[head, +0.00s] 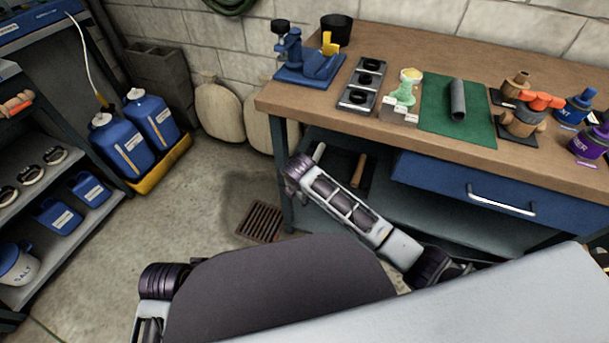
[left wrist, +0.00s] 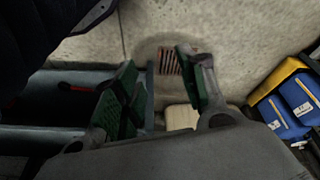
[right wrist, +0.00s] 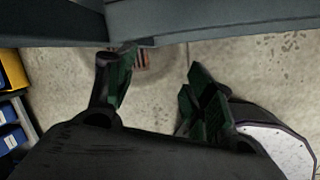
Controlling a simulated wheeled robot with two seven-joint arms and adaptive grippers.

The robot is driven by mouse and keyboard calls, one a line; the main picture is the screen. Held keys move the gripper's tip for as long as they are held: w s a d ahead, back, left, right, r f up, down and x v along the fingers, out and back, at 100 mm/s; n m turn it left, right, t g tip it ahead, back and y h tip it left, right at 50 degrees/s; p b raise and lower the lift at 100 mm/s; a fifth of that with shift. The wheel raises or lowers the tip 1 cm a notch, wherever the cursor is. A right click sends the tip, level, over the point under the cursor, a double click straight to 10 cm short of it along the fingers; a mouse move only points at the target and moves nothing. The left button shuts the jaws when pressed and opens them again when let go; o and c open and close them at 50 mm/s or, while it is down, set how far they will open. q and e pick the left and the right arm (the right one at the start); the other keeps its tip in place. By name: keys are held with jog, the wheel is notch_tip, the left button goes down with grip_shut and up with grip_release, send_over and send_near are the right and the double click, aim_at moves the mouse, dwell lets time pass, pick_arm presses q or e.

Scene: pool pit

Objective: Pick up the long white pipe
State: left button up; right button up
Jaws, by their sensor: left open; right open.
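A short pale piece (head: 318,153) shows under the workbench in the head view, beside a wooden handle. It may be one end of the white pipe, but my arm link hides the area below it. No full long white pipe is clear in any view. My left gripper (left wrist: 157,60) is open and empty in the left wrist view, its green-padded fingers apart over the floor beside the bench's lower shelf. My right gripper (right wrist: 162,62) is open and empty in the right wrist view, below the bench edge. Neither gripper's fingers are clear in the head view.
The workbench (head: 400,43) holds a grey pipe piece (head: 457,100) on a green mat (head: 433,115), fittings and bottles. A floor drain (head: 260,222) lies by the bench leg. Blue jugs (head: 123,148) stand in a yellow tray (head: 160,170) at left. Floor between is clear.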

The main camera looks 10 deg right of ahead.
aim_at(316, 156)
pick_arm(q)
jog(key=shift+s+d+f, duration=0.15)
jog(key=shift+d+f, duration=0.4)
jog(key=shift+d, duration=0.05)
pick_arm(e)
jog(key=shift+w+d+r+n+h, duration=0.15)
jog(key=shift+w+d+n+h, duration=0.15)
jog(key=shift+w+d+n, duration=0.5)
jog(key=shift+w+d+r+n+h, duration=0.1)
jog(key=shift+w+d+n+h, duration=0.2)
jog(key=shift+w+n, duration=0.9)
jog(key=shift+w+d+r+n+h, duration=0.15)
jog(key=shift+w+d+n+h, duration=0.25)
jog(key=shift+w, duration=1.1)
jog(key=shift+d, duration=0.1)
jog(key=shift+w+d, duration=0.1)
